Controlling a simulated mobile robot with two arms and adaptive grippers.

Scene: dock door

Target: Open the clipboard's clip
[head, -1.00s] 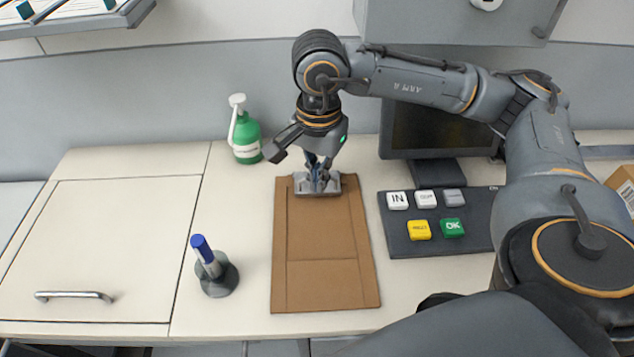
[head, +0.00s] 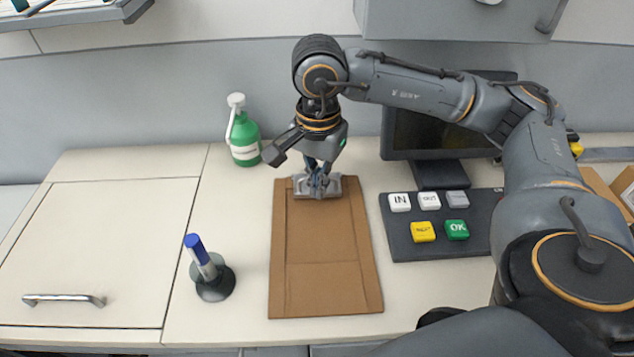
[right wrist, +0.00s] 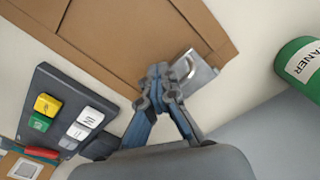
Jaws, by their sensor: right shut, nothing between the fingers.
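The brown clipboard (head: 325,240) lies flat on the white counter, its metal clip (head: 300,187) at the far end. My right gripper (head: 318,190) points down at the clip, its fingers shut with nothing between them. In the right wrist view the closed fingertips (right wrist: 158,82) are beside the silver clip (right wrist: 192,72), over the board's end (right wrist: 130,40). Whether they touch the clip I cannot tell. The fingers hide part of the clip in the head view. My left gripper does not show.
A green cleaner bottle (head: 243,142) stands left of my right gripper. A pen in a dark holder (head: 213,283) stands left of the clipboard. A button panel (head: 440,243) and a monitor (head: 430,135) are at the right. The counter's left part (head: 110,240) is clear.

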